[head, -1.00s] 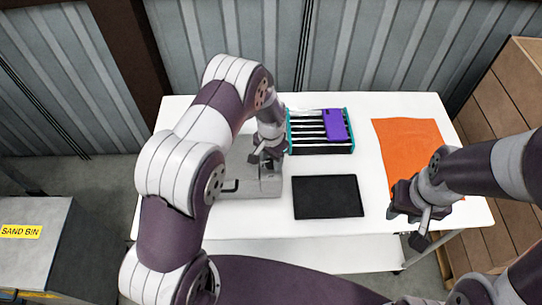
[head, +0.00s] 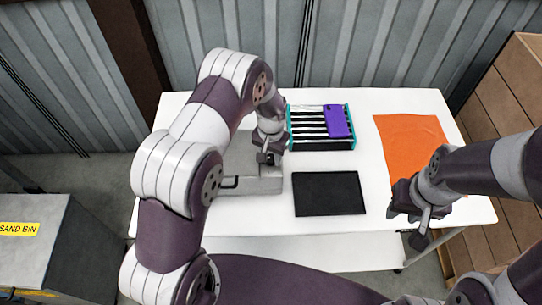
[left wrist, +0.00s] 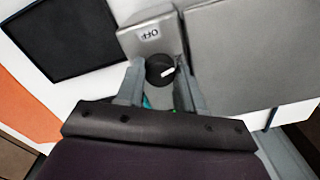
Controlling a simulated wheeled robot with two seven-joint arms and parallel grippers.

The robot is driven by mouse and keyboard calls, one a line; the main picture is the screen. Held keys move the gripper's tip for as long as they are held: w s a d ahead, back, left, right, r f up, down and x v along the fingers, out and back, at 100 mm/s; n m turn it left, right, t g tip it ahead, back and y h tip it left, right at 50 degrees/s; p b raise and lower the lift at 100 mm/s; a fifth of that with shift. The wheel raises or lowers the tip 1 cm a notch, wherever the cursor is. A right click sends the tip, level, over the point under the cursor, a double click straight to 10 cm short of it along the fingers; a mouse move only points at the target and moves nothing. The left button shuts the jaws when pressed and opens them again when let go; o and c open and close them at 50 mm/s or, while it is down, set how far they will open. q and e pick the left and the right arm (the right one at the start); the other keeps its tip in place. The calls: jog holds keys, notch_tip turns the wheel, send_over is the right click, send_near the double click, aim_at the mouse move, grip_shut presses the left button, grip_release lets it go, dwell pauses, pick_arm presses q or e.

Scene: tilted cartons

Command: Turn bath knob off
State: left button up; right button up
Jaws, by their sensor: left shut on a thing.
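The bath is a grey metal box (head: 225,185) at the left of the white table, largely behind my left arm. In the left wrist view its small front block (left wrist: 152,36) carries an upside-down "OFF" label. Just below the label is the round black knob (left wrist: 158,73) with a white pointer mark, which points to the right and slightly up in that view. My left gripper (head: 265,158) is shut on the knob, with one finger on each side in the left wrist view (left wrist: 162,78). My right gripper (head: 421,226) hangs near the table's right front edge, apart from the bath; its jaw opening is unclear.
A black flat pad (head: 329,194) lies right of the bath. Behind it stands a teal-ended rack (head: 321,144) with a purple piece (head: 338,121) on top. An orange cloth (head: 408,145) lies at the right. A sand bin (head: 40,265) stands left, wooden cartons (head: 500,110) right.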

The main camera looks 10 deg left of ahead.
pick_arm(q)
jog(key=n+b, duration=0.1)
jog(key=n, duration=0.2)
jog(key=shift+f+n+b, duration=0.1)
jog(key=shift+n+b, duration=0.25)
jog(key=shift+n, duration=0.05)
jog(key=n+b, duration=0.1)
jog(key=n, duration=0.2)
jog(key=shift+w+n, duration=0.1)
jog(key=shift+n, duration=0.2)
jog(key=n+b, duration=0.1)
jog(key=n, duration=0.2)
jog(key=shift+n+b, duration=0.55)
jog(key=shift+n, duration=1.15)
jog(key=shift+r, duration=0.2)
jog(key=o, duration=0.8)
jog(key=shift+c, duration=0.2)
